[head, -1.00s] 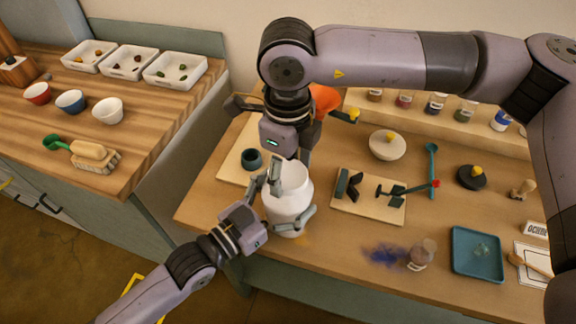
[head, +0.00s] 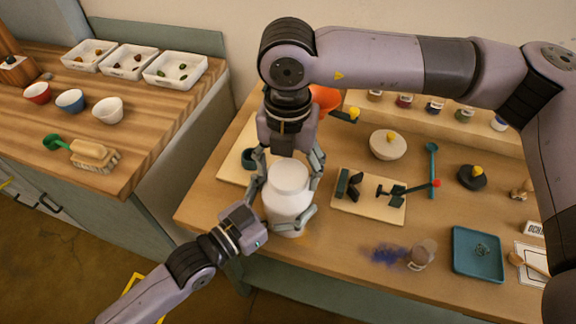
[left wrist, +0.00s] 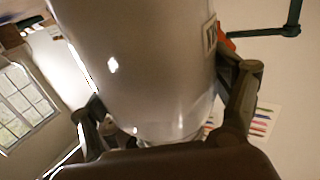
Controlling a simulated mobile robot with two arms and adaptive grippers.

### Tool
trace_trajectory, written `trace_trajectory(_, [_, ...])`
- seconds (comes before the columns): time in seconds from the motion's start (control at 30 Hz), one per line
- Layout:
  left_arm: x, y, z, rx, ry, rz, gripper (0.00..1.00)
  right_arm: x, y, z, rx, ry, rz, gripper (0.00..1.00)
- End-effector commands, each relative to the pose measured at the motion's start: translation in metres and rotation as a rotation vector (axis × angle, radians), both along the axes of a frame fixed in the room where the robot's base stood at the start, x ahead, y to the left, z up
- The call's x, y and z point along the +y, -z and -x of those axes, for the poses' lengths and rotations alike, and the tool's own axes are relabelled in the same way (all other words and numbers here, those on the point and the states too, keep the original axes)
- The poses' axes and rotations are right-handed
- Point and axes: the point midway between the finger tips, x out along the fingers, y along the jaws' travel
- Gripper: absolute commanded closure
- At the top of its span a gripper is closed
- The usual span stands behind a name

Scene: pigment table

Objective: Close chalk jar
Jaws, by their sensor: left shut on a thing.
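The white chalk jar (head: 286,202) stands upright near the front left of the table. It fills much of the left wrist view (left wrist: 140,65). My left gripper (head: 283,222) is shut around its lower body from the front left. My right gripper (head: 287,180) points down from above, its fingers spread on either side of the jar's top. It looks open, and I cannot tell whether the fingers touch the jar. The jar's top appears white and rounded; I cannot make out whether a separate lid sits there.
A tipped small jar (head: 421,254) lies beside spilled blue powder (head: 385,255). A teal tray (head: 477,268) is at the front right.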

Motion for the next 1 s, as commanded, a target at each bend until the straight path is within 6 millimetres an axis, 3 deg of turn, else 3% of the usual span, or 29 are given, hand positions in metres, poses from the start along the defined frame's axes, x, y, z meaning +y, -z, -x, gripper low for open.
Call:
trace_trajectory(0.17, [0.0,0.001,0.0,0.001,0.0,-0.001,0.94,0.0,0.0,0.0,0.001,-0.002,0.0,0.18])
trace_trajectory(0.57, [0.0,0.001,0.0,0.001,0.0,-0.001,0.94,0.001,-0.007,0.0,-0.001,-0.002,-0.001,0.18])
trace_trajectory(1.0, [0.0,0.001,0.0,0.002,0.0,-0.002,0.94,0.001,-0.092,0.0,-0.001,-0.002,-0.001,0.18])
